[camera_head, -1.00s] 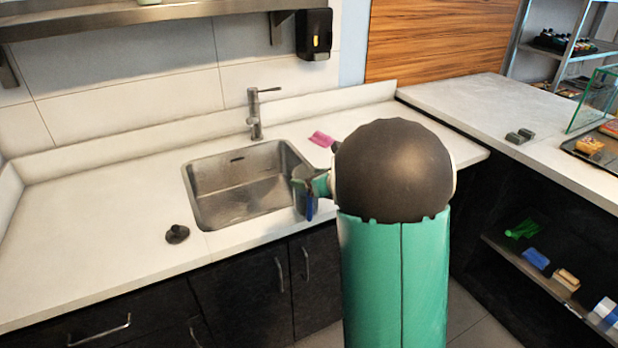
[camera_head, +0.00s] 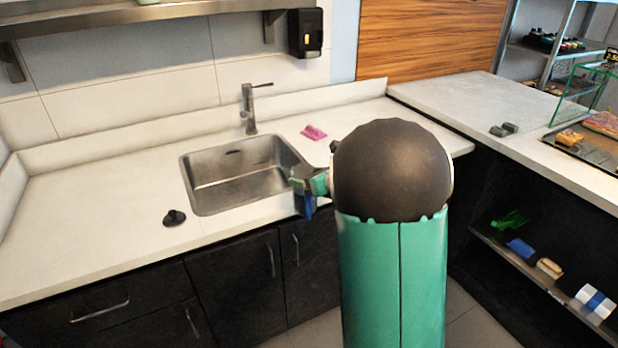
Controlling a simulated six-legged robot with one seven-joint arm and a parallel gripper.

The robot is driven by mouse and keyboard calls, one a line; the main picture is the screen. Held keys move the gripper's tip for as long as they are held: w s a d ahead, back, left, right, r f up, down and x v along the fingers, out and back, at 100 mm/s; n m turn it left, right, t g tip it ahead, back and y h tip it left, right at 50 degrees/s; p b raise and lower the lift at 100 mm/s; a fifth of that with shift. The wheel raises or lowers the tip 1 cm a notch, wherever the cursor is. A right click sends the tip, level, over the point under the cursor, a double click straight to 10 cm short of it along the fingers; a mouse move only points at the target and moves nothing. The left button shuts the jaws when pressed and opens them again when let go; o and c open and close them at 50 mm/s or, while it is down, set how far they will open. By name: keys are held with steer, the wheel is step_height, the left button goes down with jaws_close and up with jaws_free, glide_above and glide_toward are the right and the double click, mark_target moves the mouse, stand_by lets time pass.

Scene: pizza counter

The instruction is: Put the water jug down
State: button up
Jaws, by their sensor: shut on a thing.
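My gripper (camera_head: 306,190) shows just left of my arm's dark rounded joint, in front of the sink's right front corner. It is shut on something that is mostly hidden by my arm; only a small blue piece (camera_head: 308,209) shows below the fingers. I take this to be the water jug, but its shape cannot be made out. The white counter (camera_head: 90,235) runs along the wall, with a steel sink (camera_head: 240,178) set in it. The sink looks empty.
A black stopper-like item (camera_head: 174,218) lies left of the sink. A pink cloth (camera_head: 313,132) lies behind it to the right, near the tap (camera_head: 249,108). The right counter (camera_head: 455,100) holds small grey items (camera_head: 504,129).

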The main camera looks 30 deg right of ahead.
steer(key=s+a+f+m+h, duration=0.2)
steer(key=a+f+h, duration=0.1)
steer(key=a+f, duration=1.6)
steer(key=shift+a+f+m, duration=0.25)
steer(key=shift+f+m, duration=0.15)
steer(key=shift+f, duration=0.4)
steer(key=shift+r, duration=0.15)
